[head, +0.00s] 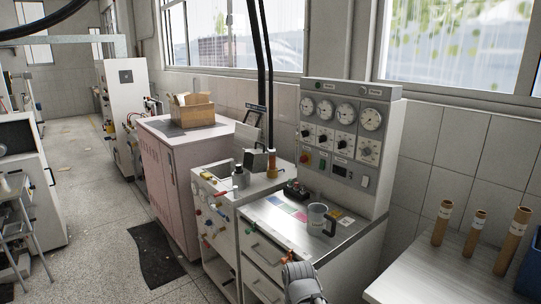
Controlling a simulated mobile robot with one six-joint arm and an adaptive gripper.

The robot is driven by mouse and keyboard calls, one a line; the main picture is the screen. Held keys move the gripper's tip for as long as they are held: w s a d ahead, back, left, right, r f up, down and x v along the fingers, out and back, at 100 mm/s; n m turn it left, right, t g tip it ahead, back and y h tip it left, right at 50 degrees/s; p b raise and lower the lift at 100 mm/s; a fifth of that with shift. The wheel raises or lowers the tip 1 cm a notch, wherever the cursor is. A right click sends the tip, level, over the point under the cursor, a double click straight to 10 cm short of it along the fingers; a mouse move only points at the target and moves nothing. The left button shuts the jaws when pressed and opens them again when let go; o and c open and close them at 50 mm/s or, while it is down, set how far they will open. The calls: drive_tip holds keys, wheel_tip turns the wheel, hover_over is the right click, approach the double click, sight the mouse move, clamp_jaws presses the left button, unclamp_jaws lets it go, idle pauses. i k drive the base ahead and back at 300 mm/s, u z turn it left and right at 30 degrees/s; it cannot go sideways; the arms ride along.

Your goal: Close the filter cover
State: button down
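I cannot single out a filter cover for certain. A small grey metal box (256,162) stands on the white valve unit (215,188) left of the centre, with a pale tilted plate (246,137) behind it; I cannot tell whether this plate is a lid joined to the box. A grey rounded end piece at the bottom edge, right of the centre, looks like my gripper (302,284). It is in front of the drawer cabinet, well apart from the box.
A steel-topped drawer cabinet (276,220) carries a grey mug (317,219) and a gauge panel (345,140). Cardboard tubes (478,227) stand on the right table. A pink cabinet (178,180) bears an open carton (193,111). Floor on the left is free around a black mat (155,254).

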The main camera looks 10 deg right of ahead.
sight(255, 161)
drive_tip(key=k, duration=0.7)
drive_tip(key=u, duration=0.35)
drive_tip(key=i, duration=2)
drive_tip(key=z, duration=0.6)
